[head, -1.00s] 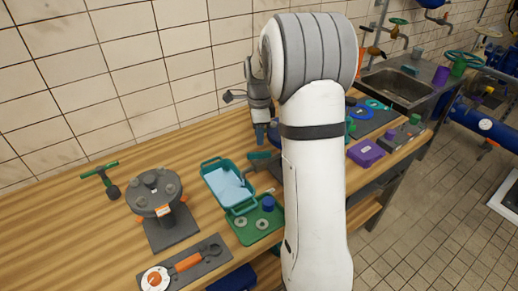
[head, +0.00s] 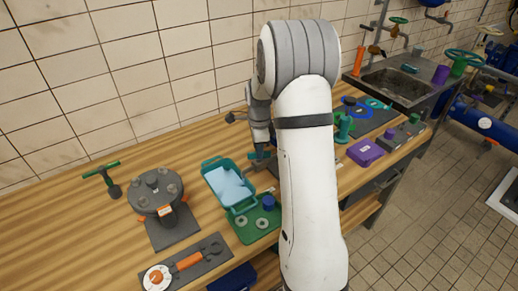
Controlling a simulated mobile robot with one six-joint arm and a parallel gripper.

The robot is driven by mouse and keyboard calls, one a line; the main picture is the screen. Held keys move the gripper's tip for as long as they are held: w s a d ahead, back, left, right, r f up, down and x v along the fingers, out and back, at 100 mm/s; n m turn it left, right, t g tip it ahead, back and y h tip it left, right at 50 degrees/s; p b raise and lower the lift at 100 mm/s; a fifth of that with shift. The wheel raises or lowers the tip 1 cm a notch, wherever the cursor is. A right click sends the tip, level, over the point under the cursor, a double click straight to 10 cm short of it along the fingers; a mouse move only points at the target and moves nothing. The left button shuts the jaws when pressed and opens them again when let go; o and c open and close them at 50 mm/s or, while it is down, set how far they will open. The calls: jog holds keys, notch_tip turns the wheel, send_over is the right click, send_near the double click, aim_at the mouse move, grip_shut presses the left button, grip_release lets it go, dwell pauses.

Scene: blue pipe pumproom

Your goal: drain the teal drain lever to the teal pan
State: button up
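The teal pan (head: 229,187), a rectangular tray with a light blue inside, sits on the wooden bench left of my arm. The teal drain lever (head: 258,156) shows as a small teal piece just beyond the pan's right side. My gripper (head: 260,149) points down at the lever, at or very near it. Whether its fingers are open or shut on the lever is too small to tell. My arm hides the drain's body and the bench to the right of the lever.
A green tray (head: 254,227) with a blue cap and washers lies in front of the pan. A dark flanged fitting (head: 156,191) and an orange-handled tool (head: 186,262) are to the left. A purple box (head: 365,152) is right of my arm.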

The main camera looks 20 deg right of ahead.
grip_shut()
jog(key=shift+f+n+b, duration=0.15)
jog(key=shift+n+b, duration=0.75)
jog(key=shift+n, duration=0.3)
jog(key=n+b, duration=0.1)
jog(key=n, duration=0.2)
jog(key=shift+r, duration=0.2)
jog(key=shift+o, duration=2.1)
grip_release()
jog(key=shift+r+b, duration=0.6)
jog(key=shift+r, duration=3.3)
